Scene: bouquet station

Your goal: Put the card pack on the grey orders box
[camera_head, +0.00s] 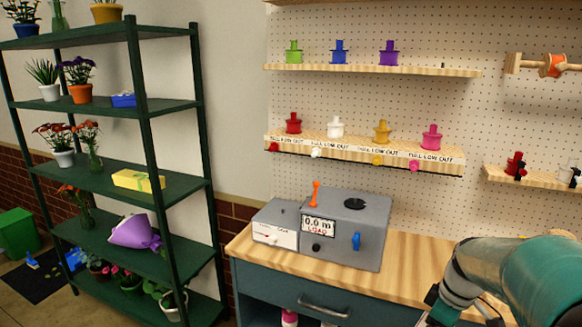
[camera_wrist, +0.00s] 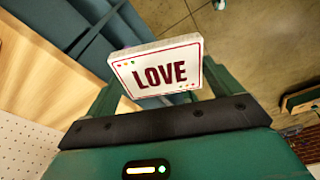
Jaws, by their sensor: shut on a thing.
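The card pack (camera_wrist: 158,72) is a white block with a red border and the word LOVE. In the wrist view my gripper (camera_wrist: 160,84) is shut on it, with a dark green finger at each side. In the head view my gripper is mostly cut off at the lower right, and the card pack cannot be made out. A small grey box (camera_head: 281,212) with a white front label stands on the wooden bench, left of a larger grey machine; its label is too small to read surely. My gripper is to the right of both.
The grey machine (camera_head: 362,225) has a "0.0 m LOAD" display, an orange lever and a blue knob. The wooden bench top (camera_head: 418,262) right of it is clear. Shelves of coloured spools (camera_head: 381,132) hang above. A dark green plant rack (camera_head: 150,110) stands left.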

